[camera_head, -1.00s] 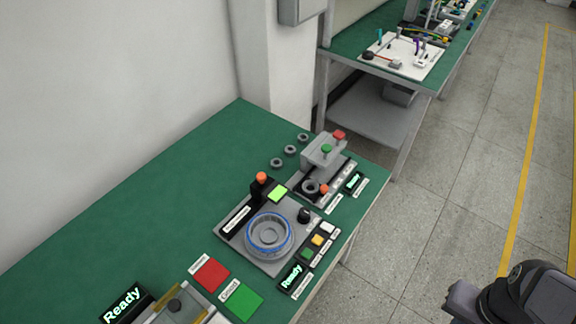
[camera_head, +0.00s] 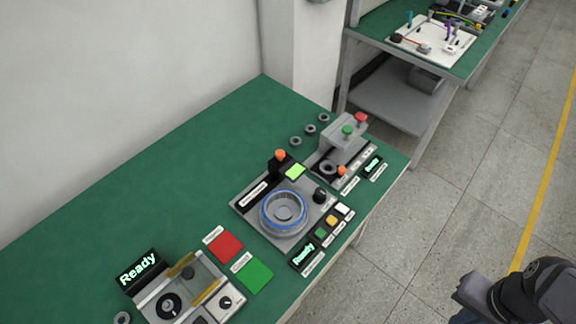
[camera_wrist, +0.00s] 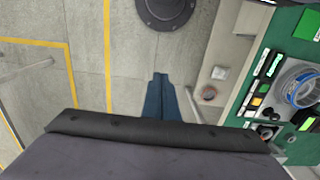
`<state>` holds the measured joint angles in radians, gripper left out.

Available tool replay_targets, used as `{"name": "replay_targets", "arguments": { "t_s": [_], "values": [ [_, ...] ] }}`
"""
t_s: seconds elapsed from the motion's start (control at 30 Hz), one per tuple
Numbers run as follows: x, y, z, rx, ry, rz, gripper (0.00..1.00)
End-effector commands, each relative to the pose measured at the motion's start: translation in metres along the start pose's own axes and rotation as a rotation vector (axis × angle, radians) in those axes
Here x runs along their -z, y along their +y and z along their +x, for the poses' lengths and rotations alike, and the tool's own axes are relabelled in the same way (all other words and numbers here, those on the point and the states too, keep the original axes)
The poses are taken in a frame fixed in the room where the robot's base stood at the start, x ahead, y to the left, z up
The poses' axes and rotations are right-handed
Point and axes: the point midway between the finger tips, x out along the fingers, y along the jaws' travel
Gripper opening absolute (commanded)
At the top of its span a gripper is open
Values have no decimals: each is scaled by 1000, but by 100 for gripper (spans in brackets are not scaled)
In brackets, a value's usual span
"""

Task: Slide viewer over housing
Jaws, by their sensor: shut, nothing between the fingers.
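The round grey housing (camera_head: 284,212) with a blue ring sits on a grey base plate on the green bench. It also shows at the right edge of the wrist view (camera_wrist: 302,88). Behind it stands a black block with an orange knob (camera_head: 280,156) and a lit green screen (camera_head: 295,171); this looks like the viewer, beside the housing and not over it. My gripper (camera_wrist: 163,78) shows blue fingers, shut and empty, over the floor and apart from the bench. In the head view my arm is at the bottom right; its fingertips cannot be made out there.
Red (camera_head: 226,245) and green (camera_head: 255,276) pads and another "Ready" station (camera_head: 185,290) lie nearer. The second bench (camera_head: 470,62) is beyond. Floor to the right is clear.

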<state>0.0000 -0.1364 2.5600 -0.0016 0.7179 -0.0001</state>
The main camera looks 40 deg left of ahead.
Motion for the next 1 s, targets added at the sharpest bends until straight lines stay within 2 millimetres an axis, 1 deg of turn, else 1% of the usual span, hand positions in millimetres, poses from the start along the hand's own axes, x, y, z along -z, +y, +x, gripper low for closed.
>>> {"name": "replay_targets", "arguments": {
  "t_s": [0.23, 0.27, 0.3, 0.37, 0.4, 0.47, 0.57, 0.67, 0.7, 0.77, 0.8, 0.87, 0.9, 0.97, 1.0],
  "values": [
    [0, 0, 0, 0, 0, 0, 0],
    [0, 0, 0, 0, 0, 0, 7],
    [0, 0, 0, 1, 1, -1, 17],
    [3, -3, 2, 3, 8, -9, 31],
    [7, -6, 3, 7, 16, -18, 41],
    [17, -14, 6, 16, 39, -39, 42],
    [42, -39, 15, 41, 103, -98, 42],
    [77, -80, 25, 82, 200, -184, 42],
    [91, -102, 30, 101, 246, -225, 42],
    [113, -139, 35, 135, 322, -284, 42],
    [125, -166, 39, 158, 373, -323, 42],
    [140, -208, 43, 193, 451, -381, 42],
    [147, -236, 46, 216, 502, -416, 42],
    [154, -278, 49, 250, 578, -464, 42],
    [156, -307, 51, 273, 627, -495, 42]
  ]
}}
